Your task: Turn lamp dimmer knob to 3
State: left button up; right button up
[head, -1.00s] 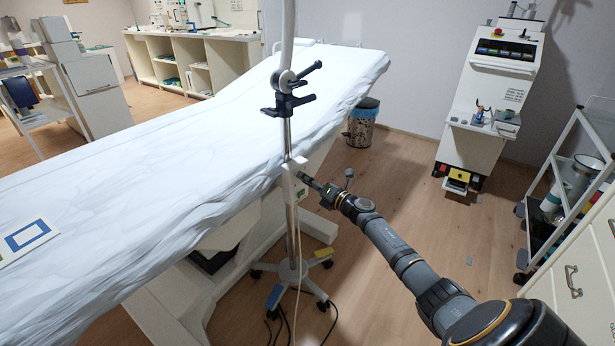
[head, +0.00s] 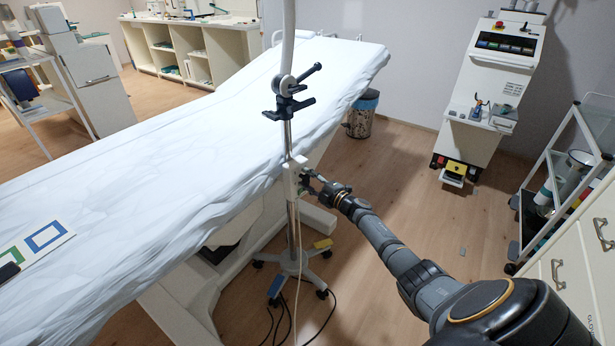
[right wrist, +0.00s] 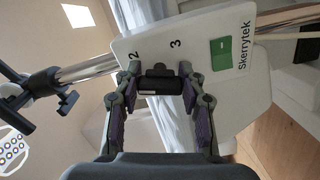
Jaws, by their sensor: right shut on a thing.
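The lamp dimmer is a white box (head: 292,174) on the lamp's pole in the head view. In the right wrist view the box (right wrist: 258,98) carries the printed numbers 2 and 3, a green switch (right wrist: 221,53) and the word skerrytek. A black dimmer knob (right wrist: 160,84) stands out from its face, below the numbers. My right gripper (right wrist: 160,92) has a finger on each side of the knob and is shut on it. Which number the knob points at is not clear. In the head view my right gripper (head: 309,183) reaches the box from the right. My left gripper is not in view.
The lamp stand (head: 291,262) has a wheeled base with cables nearby. A couch with a white sheet (head: 180,160) lies directly behind and left of the pole. A trolley (head: 545,190) and drawers (head: 590,245) stand at the right. The floor between is mostly clear.

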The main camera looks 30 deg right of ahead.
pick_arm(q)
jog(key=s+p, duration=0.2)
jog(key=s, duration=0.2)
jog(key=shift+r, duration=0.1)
pick_arm(e)
jog(key=m, duration=0.5)
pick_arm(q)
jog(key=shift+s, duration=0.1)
pick_arm(e)
jog(key=shift+m, duration=0.3)
jog(key=shift+f, duration=0.1)
jog(key=o, duration=1.2)
jog(key=shift+c, duration=0.2)
jog(key=shift+s, duration=0.1)
jog(key=v, duration=1.1)
jog(key=shift+s, duration=0.4)
